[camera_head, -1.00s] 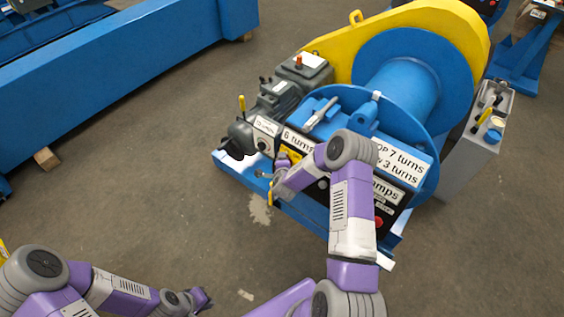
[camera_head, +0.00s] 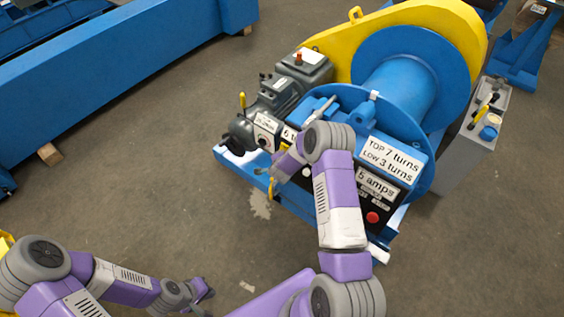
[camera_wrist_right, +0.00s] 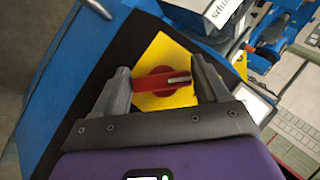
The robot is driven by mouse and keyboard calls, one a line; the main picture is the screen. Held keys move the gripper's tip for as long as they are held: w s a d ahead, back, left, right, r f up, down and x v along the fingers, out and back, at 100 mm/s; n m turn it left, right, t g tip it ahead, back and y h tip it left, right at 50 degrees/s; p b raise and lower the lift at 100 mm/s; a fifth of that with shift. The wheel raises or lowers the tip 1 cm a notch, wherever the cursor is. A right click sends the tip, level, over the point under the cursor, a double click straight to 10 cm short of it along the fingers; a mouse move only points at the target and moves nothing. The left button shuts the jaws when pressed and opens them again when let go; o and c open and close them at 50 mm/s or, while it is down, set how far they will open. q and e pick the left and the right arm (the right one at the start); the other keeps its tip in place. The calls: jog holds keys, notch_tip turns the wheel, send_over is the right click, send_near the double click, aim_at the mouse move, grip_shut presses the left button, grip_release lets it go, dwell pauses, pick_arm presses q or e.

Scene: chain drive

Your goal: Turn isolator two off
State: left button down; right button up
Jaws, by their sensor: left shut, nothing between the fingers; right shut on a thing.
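A red rotary handle (camera_wrist_right: 163,82) with a white mark towards its right end sits on a yellow plate (camera_wrist_right: 157,50) in the right wrist view. My right gripper (camera_wrist_right: 165,74) is shut on this handle, with one finger at each end. No number shows on the plate, so I cannot tell which isolator it is. In the head view my right arm covers the handle, and its wrist is against the front left of the winch panel. My left gripper (camera_head: 207,291) is shut and empty, low over the floor at the lower left, away from the winch.
The blue winch drum (camera_head: 402,75) has a yellow guard (camera_head: 330,45) behind it. Its panel carries a "5 amps" label (camera_head: 378,185) and a red button (camera_head: 373,217). A grey box (camera_head: 468,150) with levers stands at the right.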

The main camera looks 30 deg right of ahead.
jog(key=o, duration=1)
jog(key=p+v, duration=0.1)
jog(key=v, duration=0.6)
jog(key=shift+s+a+r, duration=0.15)
jog(key=shift+r, duration=0.1)
jog(key=s+a+f+n+g+y, duration=0.2)
jog(key=s+a+n+y, duration=0.1)
jog(key=s+a+n, duration=0.2)
jog(key=s+a+f+n+g+y, duration=0.2)
jog(key=s+a+n, duration=0.4)
jog(key=s+a, duration=0.3)
jog(key=s+a+f+n+g+y, duration=0.2)
jog(key=s+a+n, duration=0.3)
jog(key=s+a, duration=0.3)
jog(key=shift+s+n+g+y, duration=0.4)
jog(key=shift+s+y, duration=0.4)
jog(key=shift+s, duration=1.1)
